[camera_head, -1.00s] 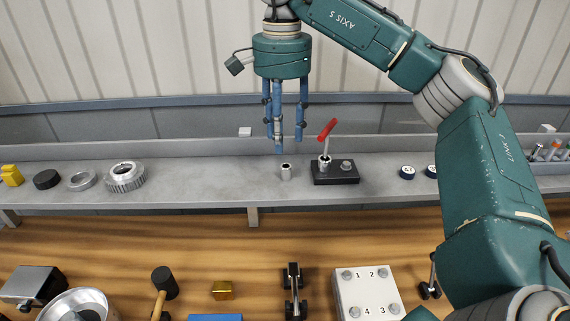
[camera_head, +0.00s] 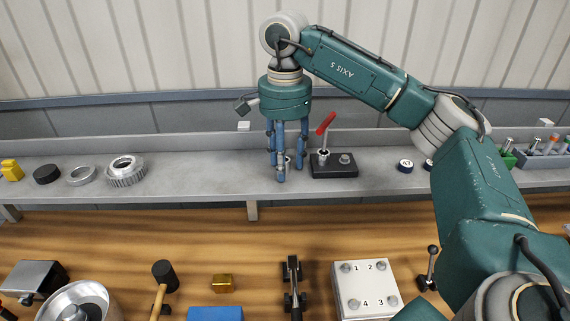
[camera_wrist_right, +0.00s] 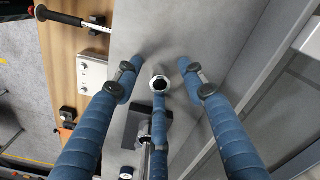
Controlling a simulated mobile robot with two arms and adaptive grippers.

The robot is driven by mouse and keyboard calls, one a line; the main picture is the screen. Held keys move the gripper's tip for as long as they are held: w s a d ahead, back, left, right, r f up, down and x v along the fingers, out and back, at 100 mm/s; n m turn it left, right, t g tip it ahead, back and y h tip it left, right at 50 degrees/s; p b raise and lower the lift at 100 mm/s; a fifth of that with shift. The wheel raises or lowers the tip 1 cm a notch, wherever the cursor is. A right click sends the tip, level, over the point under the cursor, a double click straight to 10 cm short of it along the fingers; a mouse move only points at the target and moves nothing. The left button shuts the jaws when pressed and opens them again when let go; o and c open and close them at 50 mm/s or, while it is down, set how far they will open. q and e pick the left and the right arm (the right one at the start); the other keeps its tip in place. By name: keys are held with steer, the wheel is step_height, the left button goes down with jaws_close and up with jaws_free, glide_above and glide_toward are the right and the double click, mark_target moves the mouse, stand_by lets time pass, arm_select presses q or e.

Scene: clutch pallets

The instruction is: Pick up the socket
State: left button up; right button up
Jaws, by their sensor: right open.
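The socket (camera_wrist_right: 160,84) is a small silver cylinder with a dark hollow top, standing upright on the grey shelf (camera_head: 210,180). In the head view the socket (camera_head: 288,163) is partly hidden behind the blue fingers. My right gripper (camera_head: 284,165) is open and points down, with its three blue fingers around the socket. In the right wrist view the gripper (camera_wrist_right: 158,80) has two fingers to either side of the socket and one below it; gaps show at the sides. My left gripper is not in view.
Just right of the socket is a black block (camera_head: 335,170) with a red-handled tool (camera_head: 325,124) standing in it. A low back wall (camera_head: 190,147) runs behind.

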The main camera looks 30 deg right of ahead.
jaws_close()
steer(key=shift+r, duration=0.1)
